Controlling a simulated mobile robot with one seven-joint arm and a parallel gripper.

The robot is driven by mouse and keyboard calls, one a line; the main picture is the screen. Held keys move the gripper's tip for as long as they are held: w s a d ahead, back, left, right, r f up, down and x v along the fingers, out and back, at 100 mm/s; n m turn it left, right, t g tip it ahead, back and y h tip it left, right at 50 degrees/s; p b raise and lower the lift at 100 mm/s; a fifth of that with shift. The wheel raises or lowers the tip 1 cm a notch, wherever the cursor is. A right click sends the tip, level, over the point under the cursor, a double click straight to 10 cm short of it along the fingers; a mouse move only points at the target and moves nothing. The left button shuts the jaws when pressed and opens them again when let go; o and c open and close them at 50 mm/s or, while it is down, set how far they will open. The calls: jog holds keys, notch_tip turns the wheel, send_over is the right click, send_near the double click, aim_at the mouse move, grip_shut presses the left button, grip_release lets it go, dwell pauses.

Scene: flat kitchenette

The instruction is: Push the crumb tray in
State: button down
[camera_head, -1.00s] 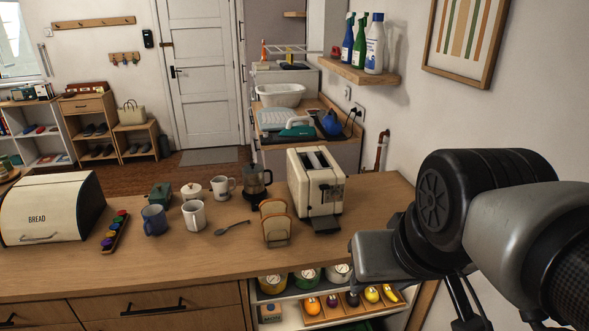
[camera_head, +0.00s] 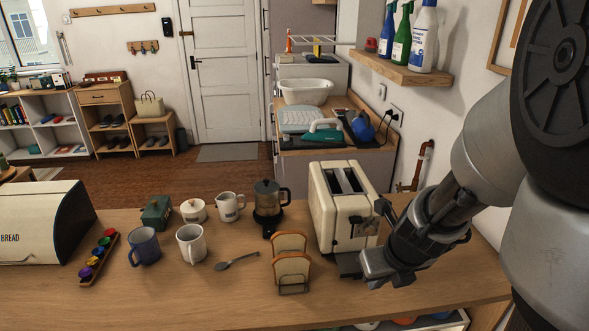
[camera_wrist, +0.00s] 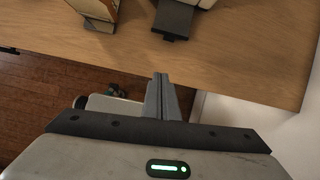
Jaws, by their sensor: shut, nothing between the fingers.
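The cream toaster (camera_head: 335,218) stands upright on the wooden counter, with two slots on top and a lever on its side. Its dark crumb tray (camera_head: 348,264) sticks out from the bottom of its near end. In the wrist view the tray (camera_wrist: 172,20) shows at the top, with a small lip at its near edge and part of the toaster (camera_wrist: 205,3) behind. My gripper (camera_wrist: 160,78) is shut and empty, pointing towards the tray with a clear gap between. In the head view my gripper (camera_head: 380,278) is right of the tray; its fingertips are hard to make out.
A toast rack (camera_head: 292,272) with bread stands just left of the tray; it also shows in the wrist view (camera_wrist: 98,12). A spoon (camera_head: 236,261), mugs and a glass coffee pot (camera_head: 268,200) are further left. The wall is close on the right.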

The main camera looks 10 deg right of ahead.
aim_at(351, 259)
jog(key=shift+m, duration=0.5)
jog(key=b+x, duration=0.6)
jog(key=x, duration=0.1)
jog(key=b+x, duration=0.2)
jog(key=x, duration=0.2)
jog(key=shift+s+d+f+b, duration=0.15)
jog(key=shift+d+f+b, duration=0.05)
jog(key=shift+d+b, duration=0.2)
jog(key=w, duration=0.2)
jog(key=shift+w+r, duration=0.35)
jog(key=shift+w, duration=0.75)
jog(key=shift+r+p, duration=0.1)
jog(key=shift+p, duration=0.2)
jog(key=w+p, duration=0.4)
jog(key=w, duration=0.5)
